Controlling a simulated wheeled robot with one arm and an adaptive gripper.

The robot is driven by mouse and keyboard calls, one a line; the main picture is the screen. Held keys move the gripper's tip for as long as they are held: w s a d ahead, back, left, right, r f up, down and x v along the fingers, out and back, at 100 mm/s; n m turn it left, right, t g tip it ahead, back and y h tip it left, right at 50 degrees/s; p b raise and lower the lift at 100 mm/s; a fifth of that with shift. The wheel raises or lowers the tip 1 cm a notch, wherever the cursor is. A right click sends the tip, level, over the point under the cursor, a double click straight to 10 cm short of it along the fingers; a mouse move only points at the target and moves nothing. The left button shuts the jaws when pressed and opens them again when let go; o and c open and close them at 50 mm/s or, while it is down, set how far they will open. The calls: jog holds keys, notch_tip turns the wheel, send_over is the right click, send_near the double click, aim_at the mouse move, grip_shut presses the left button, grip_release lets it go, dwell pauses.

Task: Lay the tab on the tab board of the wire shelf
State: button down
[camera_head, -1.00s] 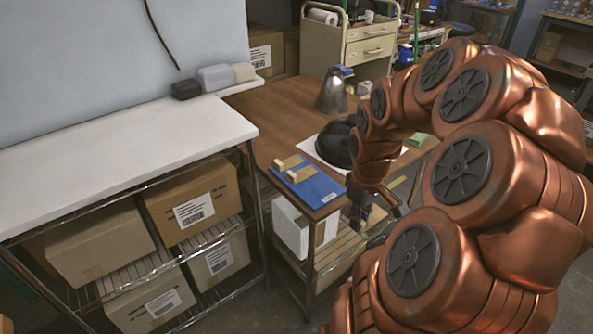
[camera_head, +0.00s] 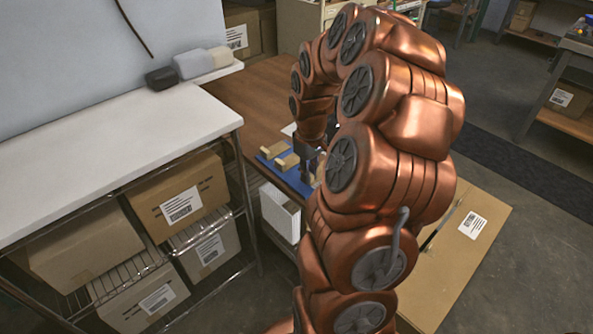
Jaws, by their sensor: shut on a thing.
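My gripper (camera_head: 308,176) is over the near right part of the blue board, pointing down beside the wooden blocks. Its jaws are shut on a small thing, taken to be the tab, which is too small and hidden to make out. The blue board (camera_head: 282,172) lies at the front edge of the brown table, partly hidden by my gripper and arm. Two pale wooden blocks (camera_head: 273,149) (camera_head: 287,161) lie on it. The wire shelf (camera_head: 181,241) stands at the left under a white top. I cannot make out which part is its tab board.
Cardboard boxes (camera_head: 88,248) (camera_head: 178,197) fill the wire shelf. The white top (camera_head: 110,150) is mostly clear, with a black item (camera_head: 160,78) and a grey one (camera_head: 193,64) at its back. A white box (camera_head: 281,213) stands under the brown table (camera_head: 263,98).

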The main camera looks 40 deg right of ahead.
aim_at(297, 181)
jog(key=w, duration=0.5)
jog(key=shift+d+f+p, duration=0.25)
jog(key=shift+f+p, duration=0.05)
jog(key=shift+p, duration=0.05)
jog(key=shift+f+p, duration=0.3)
jog(key=shift+f, duration=1.4)
jog(key=shift+f, duration=0.15)
jog(key=c, duration=1.2)
grip_release()
jog(key=shift+o, duration=0.2)
notch_tip(297, 181, up, 12)
jog(key=b, duration=0.1)
